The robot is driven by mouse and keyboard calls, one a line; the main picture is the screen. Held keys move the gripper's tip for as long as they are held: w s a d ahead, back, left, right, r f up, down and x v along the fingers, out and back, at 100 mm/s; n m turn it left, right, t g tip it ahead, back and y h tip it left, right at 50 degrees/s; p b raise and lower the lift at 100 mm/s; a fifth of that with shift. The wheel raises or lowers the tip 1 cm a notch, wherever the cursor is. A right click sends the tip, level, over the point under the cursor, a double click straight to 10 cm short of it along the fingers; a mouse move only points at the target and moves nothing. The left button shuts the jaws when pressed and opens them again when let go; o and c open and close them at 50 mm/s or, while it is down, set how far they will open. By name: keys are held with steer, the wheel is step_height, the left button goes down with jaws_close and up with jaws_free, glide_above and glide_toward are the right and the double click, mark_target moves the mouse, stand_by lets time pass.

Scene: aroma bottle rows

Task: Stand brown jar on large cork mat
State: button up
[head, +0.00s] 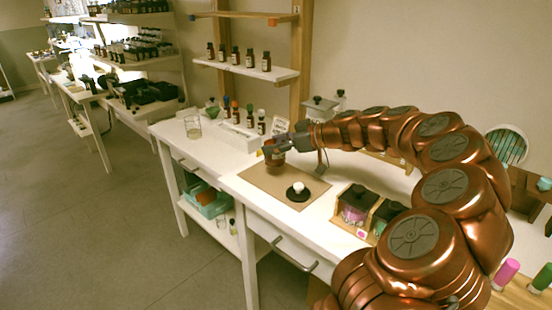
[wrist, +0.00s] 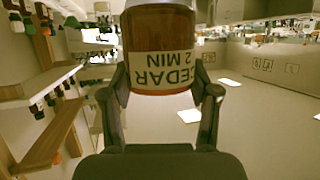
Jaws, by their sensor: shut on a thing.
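The brown jar (head: 274,156) is amber with a pale label. In the wrist view the jar (wrist: 160,35) fills the top middle, its label reading "CEDAR 2 MIN" upside down in the picture. My gripper (head: 284,147) is shut on the jar, with one finger on each side in the wrist view (wrist: 160,98). In the head view the jar looks upright over the back corner of the large cork mat (head: 262,185). I cannot tell whether its base touches the mat.
A black disc with a white knob (head: 298,192) lies on the mat. Dropper bottles in a white rack (head: 238,137) stand behind, with a glass beaker (head: 193,127) farther left. The mat's left part is bare.

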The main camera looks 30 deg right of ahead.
mark_target(284, 155)
steer(key=shift+f, duration=2.05)
steer(key=shift+f, duration=0.2)
steer(key=o, duration=1.3)
steer(key=shift+o, duration=0.2)
steer(key=shift+r, duration=0.15)
steer(key=shift+r+p, duration=0.15)
steer(key=shift+p, duration=0.2)
steer(key=b+v, duration=0.2)
steer(key=v, duration=1)
steer(key=shift+f, duration=0.2)
